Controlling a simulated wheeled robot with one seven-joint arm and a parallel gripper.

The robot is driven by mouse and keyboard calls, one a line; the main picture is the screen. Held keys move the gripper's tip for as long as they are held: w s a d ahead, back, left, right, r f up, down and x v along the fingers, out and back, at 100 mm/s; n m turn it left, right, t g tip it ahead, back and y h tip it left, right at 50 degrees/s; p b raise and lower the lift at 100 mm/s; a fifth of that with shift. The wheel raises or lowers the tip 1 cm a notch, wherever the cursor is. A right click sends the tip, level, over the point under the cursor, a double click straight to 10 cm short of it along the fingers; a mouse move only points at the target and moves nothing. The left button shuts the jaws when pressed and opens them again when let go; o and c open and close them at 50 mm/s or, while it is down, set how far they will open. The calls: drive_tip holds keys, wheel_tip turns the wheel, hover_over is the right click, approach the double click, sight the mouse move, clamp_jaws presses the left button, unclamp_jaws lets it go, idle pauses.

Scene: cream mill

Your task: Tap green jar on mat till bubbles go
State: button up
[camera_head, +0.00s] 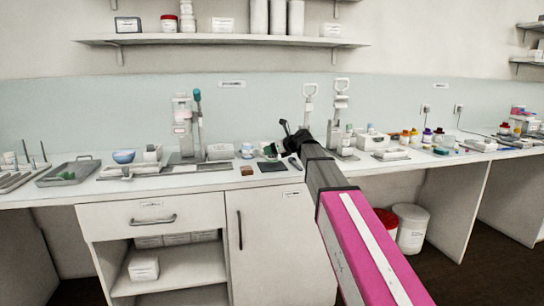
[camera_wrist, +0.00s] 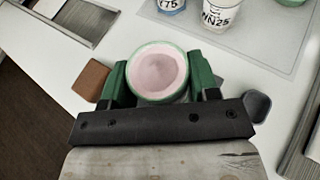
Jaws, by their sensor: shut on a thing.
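The green jar (camera_wrist: 158,72) is open at the top, with a green rim and pale pink cream inside. The wrist view looks down into it; the picture is too coarse to tell whether the cream has bubbles. My gripper (camera_wrist: 160,82) is shut on the jar, with one green finger at each side. In the head view my gripper (camera_head: 270,150) is above the bench, and the jar is small and partly hidden there. The dark mat (camera_head: 272,166) lies near the bench's front edge, just below my gripper. I cannot tell whether the jar touches it.
A brown block (camera_wrist: 92,80) lies left of the jar; it also shows in the head view (camera_head: 247,170). A dark grey rounded object (camera_wrist: 258,106) lies to the right. Labelled cups (camera_wrist: 217,14) stand behind the jar. Stands and a shelf (camera_head: 220,39) are at the back.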

wheel_tip(320, 180, down, 3)
drive_tip(key=shift+r, duration=0.25)
drive_tip(key=o, duration=1.2)
drive_tip(key=shift+r, duration=0.15)
drive_tip(key=shift+r, duration=2.9)
